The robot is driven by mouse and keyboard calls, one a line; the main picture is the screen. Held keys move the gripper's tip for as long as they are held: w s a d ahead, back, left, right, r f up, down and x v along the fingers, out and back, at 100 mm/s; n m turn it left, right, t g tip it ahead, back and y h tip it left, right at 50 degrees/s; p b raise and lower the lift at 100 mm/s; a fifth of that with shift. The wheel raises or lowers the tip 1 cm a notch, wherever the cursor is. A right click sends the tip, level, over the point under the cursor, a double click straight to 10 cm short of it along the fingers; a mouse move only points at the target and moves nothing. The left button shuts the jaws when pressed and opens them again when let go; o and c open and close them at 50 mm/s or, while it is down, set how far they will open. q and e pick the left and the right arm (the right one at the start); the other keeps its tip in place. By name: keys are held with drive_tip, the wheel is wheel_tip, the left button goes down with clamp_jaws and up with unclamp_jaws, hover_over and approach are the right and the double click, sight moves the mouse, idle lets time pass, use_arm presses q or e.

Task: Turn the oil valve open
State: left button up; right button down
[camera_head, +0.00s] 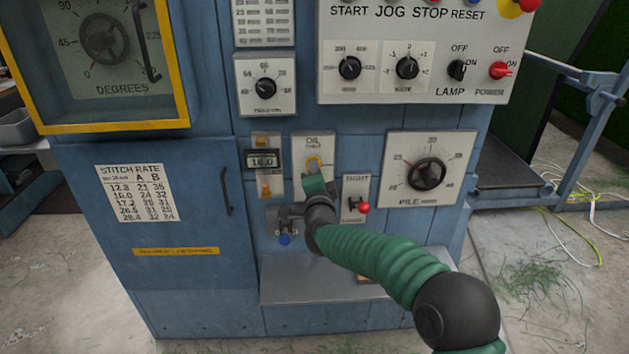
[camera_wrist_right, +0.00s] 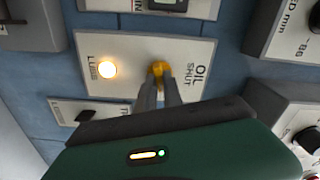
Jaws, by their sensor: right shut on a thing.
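The oil valve (camera_head: 313,163) is a small yellow handle on a pale plate (camera_head: 328,143) marked OIL, in the middle of the blue machine front. In the right wrist view the yellow valve (camera_wrist_right: 159,69) sits at the tips of my grey fingers, beside the words OIL and SHUT. My right gripper (camera_wrist_right: 160,84) is shut on the valve handle. In the head view this gripper (camera_head: 313,176) reaches up to the valve from below and covers the lower part of its plate. My left gripper is in neither view.
A lit lamp (camera_wrist_right: 107,69) glows on the valve's plate. A small lever with a red knob (camera_head: 364,208) is close right of my gripper, with the PILE dial (camera_head: 427,173) beyond. A 16.0 display (camera_head: 263,160) is to the left. A grey ledge (camera_head: 310,285) juts out below.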

drive_tip(key=shift+f+m+b, duration=0.2)
drive_tip(key=shift+m+b, duration=0.45)
drive_tip(key=shift+m, duration=0.2)
drive_tip(key=shift+f+m+b, duration=0.2)
drive_tip(key=shift+m+b, duration=0.4)
drive_tip(key=shift+m, duration=0.25)
drive_tip(key=c, duration=1.5)
unclamp_jaws()
drive_tip(key=shift+d+r, duration=0.1)
drive_tip(key=shift+d, duration=0.05)
drive_tip(key=shift+s+r, duration=0.1)
drive_tip(key=s+p, duration=0.1)
drive_tip(key=s, duration=1.5)
drive_tip(key=shift+s, duration=0.3)
drive_tip(key=shift+f, duration=0.2)
